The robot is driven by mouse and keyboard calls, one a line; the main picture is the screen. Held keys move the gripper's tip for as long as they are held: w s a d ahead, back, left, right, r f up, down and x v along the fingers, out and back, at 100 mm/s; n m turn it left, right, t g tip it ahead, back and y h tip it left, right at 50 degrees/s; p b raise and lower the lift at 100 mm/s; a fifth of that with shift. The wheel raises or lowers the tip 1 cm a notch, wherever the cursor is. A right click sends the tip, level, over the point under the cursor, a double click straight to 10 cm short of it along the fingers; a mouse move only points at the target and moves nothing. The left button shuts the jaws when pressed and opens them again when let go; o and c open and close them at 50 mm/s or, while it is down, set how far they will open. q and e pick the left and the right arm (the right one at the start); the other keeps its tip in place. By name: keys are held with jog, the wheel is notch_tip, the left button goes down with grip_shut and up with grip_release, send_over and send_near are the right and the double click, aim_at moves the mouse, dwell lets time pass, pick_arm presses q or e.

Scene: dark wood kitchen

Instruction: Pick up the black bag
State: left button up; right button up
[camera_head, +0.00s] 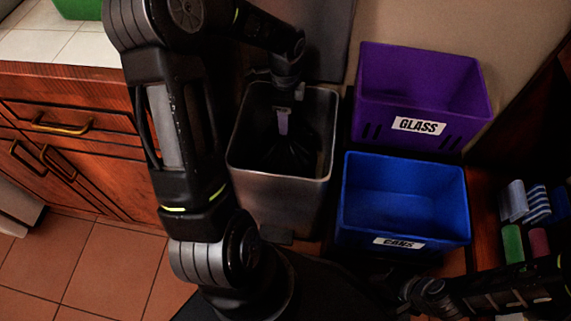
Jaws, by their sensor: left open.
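The black bag (290,158) lies inside the open grey metal bin (326,195) in the middle of the head view. It is dark and hard to make out, and a pale purple strip (283,122) stands above it. My left arm reaches over from the left, and my left gripper (287,92) points down over the bin's mouth, above the bag. It is open, though its fingers are small and dark; I see no clear grip on the bag. My right arm shows at the bottom right, but I cannot make out its gripper's fingers.
A purple GLASS crate (472,105) and a blue CANS crate (405,228) stand right of the bin, both seemingly empty. Wooden drawers (75,125) are on the left. Several rolled cloths (537,205) lie at the far right. Tiled floor (95,262) is clear at lower left.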

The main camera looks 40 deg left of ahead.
pick_arm(q)
notch_tip(320, 180, down, 4)
jog(key=shift+r+b, duration=0.25)
jog(key=shift+b, duration=0.15)
jog(key=shift+c, duration=0.4)
grip_shut()
dwell(1.0)
jog(key=shift+r, duration=0.1)
